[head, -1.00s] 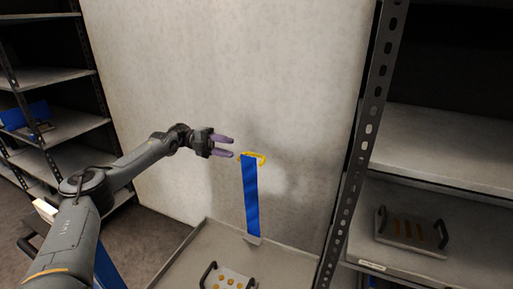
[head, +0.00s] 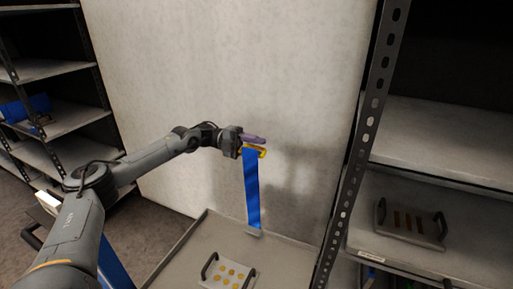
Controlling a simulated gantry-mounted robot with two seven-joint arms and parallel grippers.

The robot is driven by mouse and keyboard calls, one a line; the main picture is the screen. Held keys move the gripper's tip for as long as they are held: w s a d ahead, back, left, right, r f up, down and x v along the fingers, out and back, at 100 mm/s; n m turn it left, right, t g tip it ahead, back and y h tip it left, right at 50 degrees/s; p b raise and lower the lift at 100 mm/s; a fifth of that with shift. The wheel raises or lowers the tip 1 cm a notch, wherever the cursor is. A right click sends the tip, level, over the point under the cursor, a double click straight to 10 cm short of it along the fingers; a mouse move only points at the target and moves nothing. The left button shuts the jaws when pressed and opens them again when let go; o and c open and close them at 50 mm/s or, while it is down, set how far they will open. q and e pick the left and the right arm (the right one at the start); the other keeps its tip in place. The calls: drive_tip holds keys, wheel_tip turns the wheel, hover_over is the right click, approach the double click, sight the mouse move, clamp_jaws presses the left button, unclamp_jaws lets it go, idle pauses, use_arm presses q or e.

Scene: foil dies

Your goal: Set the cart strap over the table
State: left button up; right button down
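A blue strap (head: 252,190) with a yellow handle (head: 262,153) at its top runs upright in front of the pale wall. Its lower end has a light grey piece (head: 254,232) near the back of a grey rimmed tabletop (head: 180,262). My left gripper (head: 256,142) is at the yellow handle. Its purple fingers lie along the handle's top and partly overlap it in the picture. I cannot tell whether they close on it. My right gripper is not in view.
A plate with two black handles and orange discs (head: 228,274) lies on the tabletop. A perforated shelf post (head: 362,140) stands close on the right. A slotted plate (head: 410,222) sits on the right shelf. More shelves (head: 55,70) stand at left.

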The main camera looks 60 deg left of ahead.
use_arm(q)
drive_tip(key=shift+w+d, duration=0.1)
drive_tip(key=shift+d, duration=0.05)
drive_tip(key=shift+c, duration=0.3)
clamp_jaws()
drive_tip(key=shift+r, duration=0.15)
